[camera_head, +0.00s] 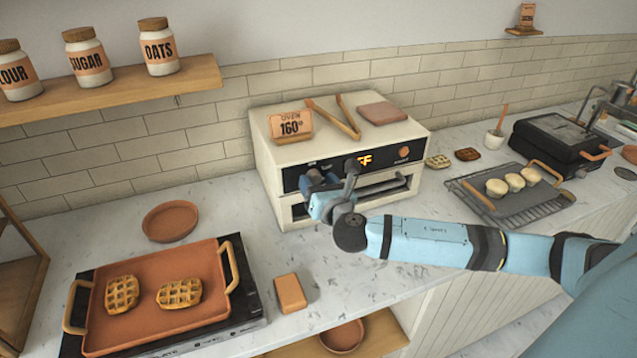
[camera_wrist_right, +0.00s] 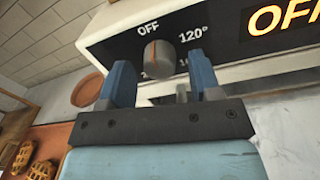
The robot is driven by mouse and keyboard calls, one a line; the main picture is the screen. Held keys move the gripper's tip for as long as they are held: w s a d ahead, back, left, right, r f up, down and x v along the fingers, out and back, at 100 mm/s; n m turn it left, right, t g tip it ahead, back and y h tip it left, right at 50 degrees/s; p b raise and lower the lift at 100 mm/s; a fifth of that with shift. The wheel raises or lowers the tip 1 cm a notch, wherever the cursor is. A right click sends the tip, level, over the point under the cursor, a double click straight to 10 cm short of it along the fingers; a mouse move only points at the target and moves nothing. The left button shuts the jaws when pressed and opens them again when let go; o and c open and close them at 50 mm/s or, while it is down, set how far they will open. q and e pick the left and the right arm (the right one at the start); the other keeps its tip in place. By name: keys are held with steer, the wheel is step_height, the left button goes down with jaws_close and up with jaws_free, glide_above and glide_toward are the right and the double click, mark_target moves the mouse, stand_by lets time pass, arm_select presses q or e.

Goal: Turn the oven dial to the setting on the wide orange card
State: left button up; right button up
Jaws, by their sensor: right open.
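The cream oven (camera_head: 345,137) stands on the counter against the tiled wall. The wide orange card (camera_head: 291,125) on its top reads "OVEN 160°". The oven dial (camera_wrist_right: 160,57) is a grey knob on the black front panel; its orange line points up at "OFF", with "120°" to its right and lower numbers partly hidden. The panel display (camera_wrist_right: 285,17) shows "OFF". My right gripper (camera_wrist_right: 155,80) is open, its two blue fingers below and either side of the dial, apart from it. In the head view, my right gripper (camera_head: 318,182) covers most of the dial. My left gripper is not in view.
Tongs (camera_head: 338,118) and a folded cloth (camera_head: 382,112) lie on the oven. A waffle tray (camera_head: 157,333) and an orange block (camera_head: 290,292) are on the counter at left. A rack with buns (camera_head: 540,205) and a black grill (camera_head: 560,143) stand at right.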

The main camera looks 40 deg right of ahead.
steer(key=c, duration=0.9)
steer(key=shift+c, duration=0.2)
